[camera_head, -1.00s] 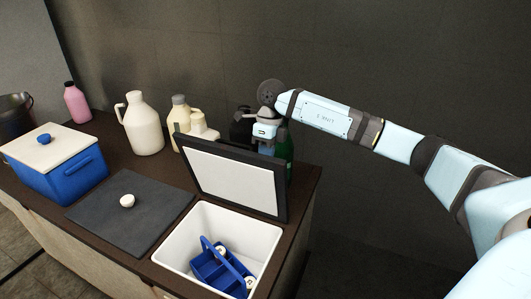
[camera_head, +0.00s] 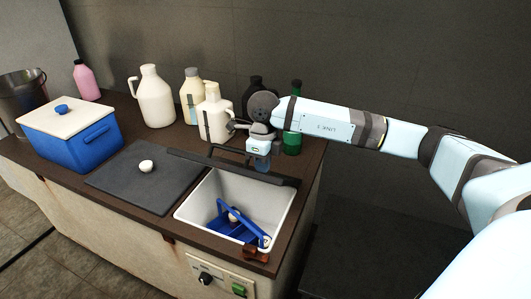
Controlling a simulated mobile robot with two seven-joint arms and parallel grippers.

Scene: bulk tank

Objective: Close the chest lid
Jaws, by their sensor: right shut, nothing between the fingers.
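The chest (camera_head: 187,213) is a white-walled box set in the dark counter, with its mouth still uncovered. Its dark lid (camera_head: 190,159) shows almost edge-on above the back of the mouth, tilted partway down, with a dark handle (camera_head: 226,150) on its outer side. Inside the chest lies a blue carrier (camera_head: 232,229) with a white item in it. My right gripper (camera_head: 262,164) is shut and empty at the right part of the lid, on its outer side; whether it touches the lid I cannot tell. My left gripper is not in view.
A dark mat (camera_head: 120,178) with a white knob (camera_head: 146,166) lies left of the chest. A blue box (camera_head: 75,140) with a pale lid stands farther left. Several jugs and bottles, including a cream jug (camera_head: 155,100) and green bottle (camera_head: 293,135), stand along the back.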

